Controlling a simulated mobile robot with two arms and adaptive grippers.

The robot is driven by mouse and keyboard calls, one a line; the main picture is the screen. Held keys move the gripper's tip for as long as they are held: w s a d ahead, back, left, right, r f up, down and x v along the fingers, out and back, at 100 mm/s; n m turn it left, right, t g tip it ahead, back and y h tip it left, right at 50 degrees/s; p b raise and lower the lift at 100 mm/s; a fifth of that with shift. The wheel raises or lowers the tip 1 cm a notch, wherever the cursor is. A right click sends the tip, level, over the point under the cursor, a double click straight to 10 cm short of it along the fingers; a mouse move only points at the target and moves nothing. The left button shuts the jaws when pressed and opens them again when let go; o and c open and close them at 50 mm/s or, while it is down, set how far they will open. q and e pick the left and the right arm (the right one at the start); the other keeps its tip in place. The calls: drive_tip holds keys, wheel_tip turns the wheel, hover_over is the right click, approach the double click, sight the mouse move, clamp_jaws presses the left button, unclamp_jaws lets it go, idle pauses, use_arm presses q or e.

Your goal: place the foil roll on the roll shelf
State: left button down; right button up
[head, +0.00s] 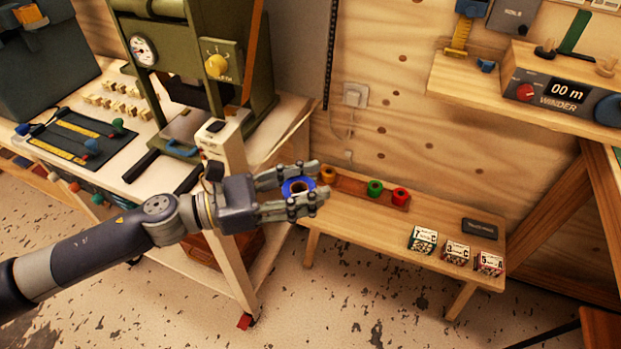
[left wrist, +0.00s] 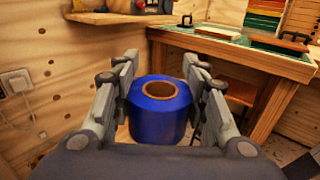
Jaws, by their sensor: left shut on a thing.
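My left gripper (head: 305,190) is shut on a blue foil roll (head: 297,187). In the left wrist view the roll (left wrist: 160,112) stands upright between the two fingers of the left gripper (left wrist: 159,95), its brown core facing up. In the head view the gripper and roll are in front of the left end of a low wooden bench, which bears a brown roll shelf (head: 345,186). Orange (head: 327,174), green (head: 375,187) and red (head: 400,196) rolls sit along the shelf, with a gap between orange and green. My right gripper is not in view.
Several small labelled boxes (head: 457,252) and a dark pad (head: 480,228) lie on the bench's right part. A white worktable with a green press (head: 205,40) stands at left. A winder (head: 560,95) sits on an upper shelf at right.

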use_arm(q)
drive_tip(key=shift+s+a+f+m+g+h, duration=0.1)
drive_tip(key=shift+a+f+m+g+h, duration=0.15)
drive_tip(key=shift+m+g, duration=0.45)
drive_tip(key=shift+s+a+f+m+g+h, duration=0.15)
drive_tip(key=shift+f+m+g, duration=0.3)
drive_tip(key=shift+g, duration=0.6)
drive_tip(key=shift+s+a+f+m+g+h, duration=0.1)
drive_tip(key=shift+f+m+g+h, duration=0.15)
drive_tip(key=shift+m+g, duration=0.45)
wheel_tip(320, 180, down, 7)
drive_tip(key=s+d+n+t+y, duration=0.1)
drive_tip(key=d+n+t+y, duration=0.15)
drive_tip(key=n+t, duration=0.35)
drive_tip(key=s+a+r+n+t+y, duration=0.1)
drive_tip(key=s+a+n+t+y, duration=0.2)
drive_tip(key=a+n+t+y, duration=0.2)
drive_tip(key=s+a+r+n+t+y, duration=0.1)
drive_tip(key=s+a+n+t+y, duration=0.2)
drive_tip(key=a+y, duration=0.7)
drive_tip(key=a+n+t, duration=0.1)
drive_tip(key=n+t, duration=0.1)
drive_tip(key=n, duration=0.1)
drive_tip(key=shift+a+y, duration=0.25)
drive_tip(key=shift+y, duration=0.05)
